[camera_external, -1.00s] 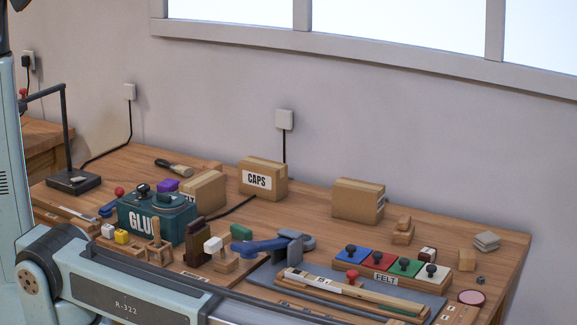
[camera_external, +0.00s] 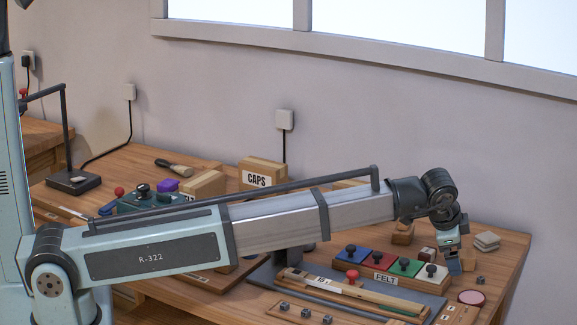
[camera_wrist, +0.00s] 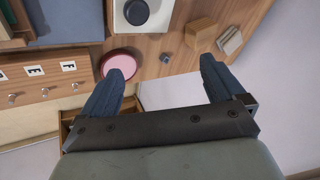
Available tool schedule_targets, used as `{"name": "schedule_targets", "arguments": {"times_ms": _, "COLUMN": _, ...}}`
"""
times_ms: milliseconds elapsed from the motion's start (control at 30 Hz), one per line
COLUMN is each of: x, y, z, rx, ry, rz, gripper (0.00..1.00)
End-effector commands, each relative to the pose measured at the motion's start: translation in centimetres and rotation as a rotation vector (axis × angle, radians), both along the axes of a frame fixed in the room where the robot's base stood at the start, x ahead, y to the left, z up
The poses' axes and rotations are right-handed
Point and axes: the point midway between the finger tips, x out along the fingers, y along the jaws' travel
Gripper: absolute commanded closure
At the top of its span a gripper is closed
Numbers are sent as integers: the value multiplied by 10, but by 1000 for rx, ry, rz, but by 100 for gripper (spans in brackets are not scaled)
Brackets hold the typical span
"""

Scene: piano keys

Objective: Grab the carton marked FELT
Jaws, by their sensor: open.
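The lettering FELT shows on the front of a holder (camera_external: 385,278) of blue, red, green and white knobbed blocks, not on a carton that I can read. A carton marked CAPS (camera_external: 263,172) stands at the back. Another carton (camera_external: 203,184) to its left has a mostly hidden label. A third carton (camera_external: 350,184) is mostly hidden behind my arm; I cannot read its label. My gripper (camera_external: 455,265) is open and empty above the right end of the bench. Its spread fingers also show in the wrist view (camera_wrist: 165,70).
A pink disc (camera_wrist: 120,62), a small grey cube (camera_wrist: 165,57), a wooden block (camera_wrist: 200,32) and a grey stack (camera_wrist: 230,40) lie near my gripper. A white knobbed block (camera_wrist: 140,12) is close by. The bench's right edge is near.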

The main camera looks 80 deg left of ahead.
Motion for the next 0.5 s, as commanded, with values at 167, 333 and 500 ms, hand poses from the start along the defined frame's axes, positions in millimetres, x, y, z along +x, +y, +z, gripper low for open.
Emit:
{"name": "schedule_targets", "arguments": {"times_ms": 167, "x": -21, "y": 83, "z": 10, "rx": -31, "ry": 27, "rz": 148, "gripper": 4}}
{"name": "schedule_targets", "arguments": {"times_ms": 333, "x": -44, "y": 155, "z": 16, "rx": -64, "ry": 56, "rz": 263, "gripper": 4}}
{"name": "schedule_targets", "arguments": {"times_ms": 500, "x": -76, "y": 228, "z": 21, "rx": -104, "ry": 89, "rz": 377, "gripper": 4}}
